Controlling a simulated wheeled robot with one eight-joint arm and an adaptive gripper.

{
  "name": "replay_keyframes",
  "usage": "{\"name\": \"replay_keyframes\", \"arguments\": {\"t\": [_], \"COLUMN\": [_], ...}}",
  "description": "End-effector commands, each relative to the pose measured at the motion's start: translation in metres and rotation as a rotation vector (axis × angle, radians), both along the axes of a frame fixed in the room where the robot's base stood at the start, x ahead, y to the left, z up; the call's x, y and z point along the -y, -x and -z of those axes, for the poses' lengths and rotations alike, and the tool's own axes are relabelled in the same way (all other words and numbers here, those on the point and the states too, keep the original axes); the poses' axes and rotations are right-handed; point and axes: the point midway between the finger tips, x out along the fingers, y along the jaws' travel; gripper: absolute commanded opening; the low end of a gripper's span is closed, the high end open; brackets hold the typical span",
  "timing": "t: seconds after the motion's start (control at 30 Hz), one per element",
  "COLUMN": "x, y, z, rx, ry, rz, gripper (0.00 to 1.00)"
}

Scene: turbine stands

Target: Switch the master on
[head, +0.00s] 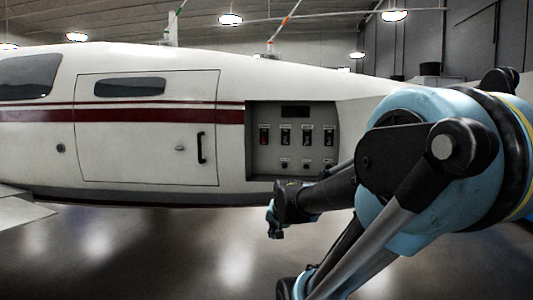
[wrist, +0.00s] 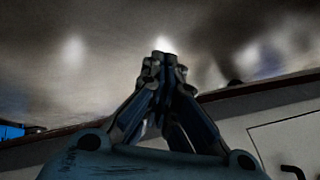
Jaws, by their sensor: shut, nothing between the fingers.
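A grey switch panel (head: 258,160) is set into the side of a white aircraft. Which switch is the master, and which way each is set, is too small to tell. Smaller knobs sit in a lower row, and a dark display (head: 295,111) is at the top. My gripper (head: 273,228) is below the panel, apart from it, in the head view. In the wrist view my gripper (wrist: 163,62) is shut and empty, with its fingertips together.
The white aircraft body (head: 145,145) with a red stripe spans the left and middle. A closed door with a black handle (head: 201,148) is left of the panel. A wing edge (head: 20,210) juts in at lower left. The glossy floor (head: 150,255) below is clear.

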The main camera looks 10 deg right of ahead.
Motion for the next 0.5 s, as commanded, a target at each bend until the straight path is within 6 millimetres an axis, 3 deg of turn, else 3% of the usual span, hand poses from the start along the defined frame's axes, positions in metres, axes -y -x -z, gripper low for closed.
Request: {"name": "replay_keyframes", "arguments": {"t": [0.03, 0.2, 0.5], "x": [-0.001, -0.005, -0.007], "y": [-0.021, -0.087, -0.189], "z": [-0.010, -0.044, -0.103], "rx": [0.048, 0.224, 0.520], "ry": [-0.037, -0.195, -0.534], "rz": [0.040, 0.179, 0.371], "gripper": [0.00, 0.00, 0.00]}}
